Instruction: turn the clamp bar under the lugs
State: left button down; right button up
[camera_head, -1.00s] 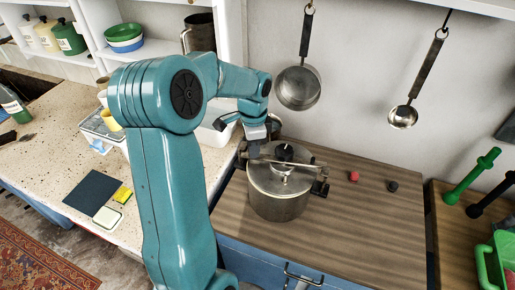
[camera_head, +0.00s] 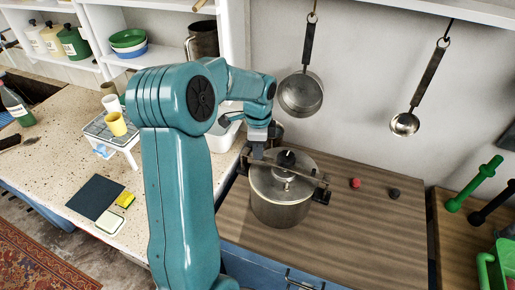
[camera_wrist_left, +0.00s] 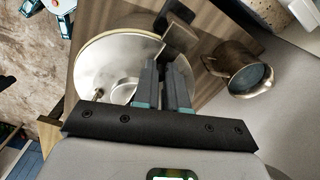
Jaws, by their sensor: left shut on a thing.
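A steel pot (camera_head: 281,210) with a lid stands on the wooden worktop. The clamp bar (camera_head: 308,178) lies across the lid, under a black knob (camera_head: 287,159). A dark lug (camera_head: 322,194) shows at the pot's right rim, close to the bar's right end. In the left wrist view the fingers (camera_wrist_left: 163,80) are over the lid's edge (camera_wrist_left: 88,72). My right gripper is out of view.
A red knob (camera_head: 355,183) and a black knob (camera_head: 394,194) lie on the worktop (camera_head: 360,235) right of the pot. A metal jug (camera_wrist_left: 240,72) stands close to the gripper. A saucepan (camera_head: 301,94) and a ladle (camera_head: 405,124) hang on the wall behind.

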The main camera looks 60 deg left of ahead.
pick_arm(q)
jog(key=c, duration=1.4)
grip_release()
jog(key=shift+d+f, duration=0.15)
jog(key=shift+d, duration=0.05)
jog(key=shift+o, duration=1.1)
jog(key=shift+w, duration=0.15)
jog(key=shift+a, duration=0.1)
jog(key=shift+r, duration=0.4)
notch_tip(320, 180, up, 16)
jog(key=shift+f, duration=0.2)
jog(key=shift+f, duration=0.1)
